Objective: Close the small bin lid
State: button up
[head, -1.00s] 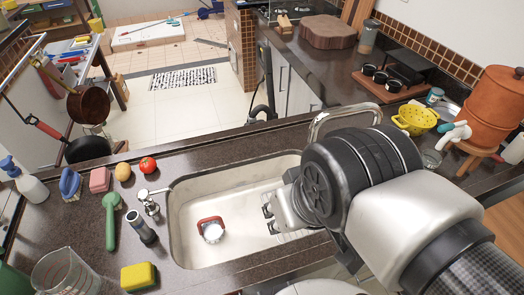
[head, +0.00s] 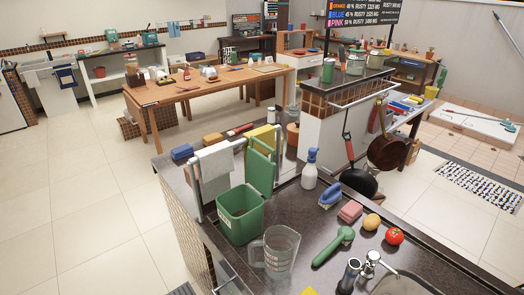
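The small green bin (head: 240,214) stands on the dark counter in the lower middle of the head view. Its green lid (head: 261,165) is raised upright at the bin's back right edge, so the bin is open. Nothing shows inside the bin from here. My gripper and arm are not in the head view now.
A clear measuring jug (head: 277,252) stands close in front of the bin, to the right. Floor at left is clear.

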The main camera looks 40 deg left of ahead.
aim_at(260, 171)
jog(key=u, duration=1.7)
jog(key=i, duration=0.1)
jog(key=j+u, duration=0.05)
